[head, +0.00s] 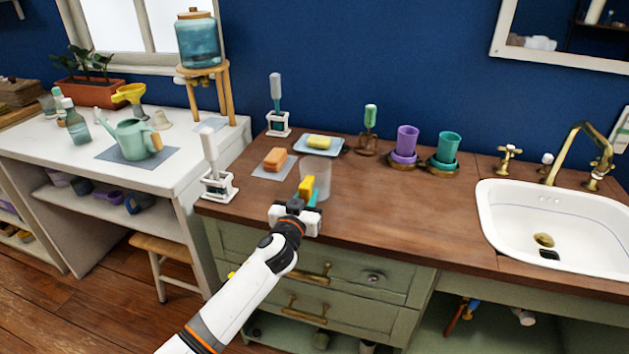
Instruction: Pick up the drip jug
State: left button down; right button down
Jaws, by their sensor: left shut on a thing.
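A pale, see-through, cup-shaped vessel, which I take to be the drip jug (321,174), stands upright at the front of the brown wooden counter. My left gripper (308,190) reaches in from below and is shut on it at its near side. A yellow piece and a teal piece show between the gripper and the jug. The gripper hides the jug's lower near part, so I cannot tell whether its base touches the counter. My right gripper is out of view.
An orange block (275,158) and a yellow sponge on a blue dish (334,151) lie close behind the jug. A white brush holder (219,187) stands left. Purple (407,140) and teal (448,147) cups stand further back. The counter between jug and sink (490,222) is clear.

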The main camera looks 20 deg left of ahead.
pick_arm(q)
notch_tip(320, 180, up, 10)
jog(key=shift+r+p, duration=0.1)
jog(key=shift+p, duration=0.8)
